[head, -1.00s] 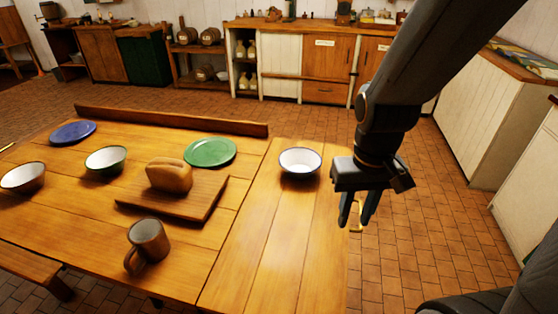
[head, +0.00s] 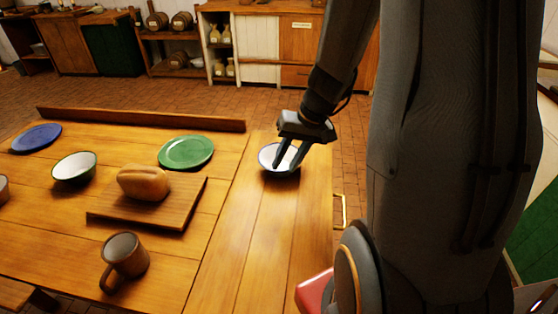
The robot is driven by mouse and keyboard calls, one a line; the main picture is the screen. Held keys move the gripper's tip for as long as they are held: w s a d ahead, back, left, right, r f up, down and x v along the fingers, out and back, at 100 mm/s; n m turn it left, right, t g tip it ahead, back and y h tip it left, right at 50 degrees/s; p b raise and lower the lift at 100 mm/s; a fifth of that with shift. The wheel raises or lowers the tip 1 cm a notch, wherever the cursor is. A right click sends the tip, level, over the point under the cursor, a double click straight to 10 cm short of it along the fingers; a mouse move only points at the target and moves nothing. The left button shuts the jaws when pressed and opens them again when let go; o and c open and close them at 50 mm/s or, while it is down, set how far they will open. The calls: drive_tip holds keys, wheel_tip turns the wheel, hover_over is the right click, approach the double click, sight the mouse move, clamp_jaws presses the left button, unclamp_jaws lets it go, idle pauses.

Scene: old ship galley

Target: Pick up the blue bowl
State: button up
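A white bowl with a blue rim (head: 267,155) stands upright on the right part of the wooden table. My gripper (head: 283,167) is over this bowl, with its fingers pointing down and covering part of it. The two fingers are apart with nothing visible between them. I cannot tell whether the fingertips touch the bowl or hang above it.
Left of the bowl are a green plate (head: 186,151), a bread loaf (head: 143,183) on a cutting board (head: 180,207), a brown mug (head: 125,260), a green-rimmed bowl (head: 74,168) and a blue plate (head: 36,137). A raised wooden ledge (head: 140,119) runs along the table's far edge. Bare tabletop lies in front of the bowl.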

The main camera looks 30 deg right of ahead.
drive_tip(key=w+d+f+m+t+p, duration=0.15)
drive_tip(key=w+d, duration=0.25)
drive_tip(key=d, duration=0.7)
drive_tip(key=shift+m+t+h, duration=0.25)
drive_tip(key=shift+t+h, duration=0.05)
drive_tip(key=shift+t, duration=0.15)
drive_tip(key=shift+w+a+p+x, duration=0.1)
drive_tip(key=shift+p+x, duration=0.2)
drive_tip(key=shift+x, duration=1.7)
drive_tip(key=shift+w+a+p+x, duration=0.1)
drive_tip(key=shift+p+x, duration=0.2)
drive_tip(key=shift+x, duration=1.75)
drive_tip(key=shift+r, duration=0.15)
drive_tip(key=shift+c, duration=0.5)
clamp_jaws()
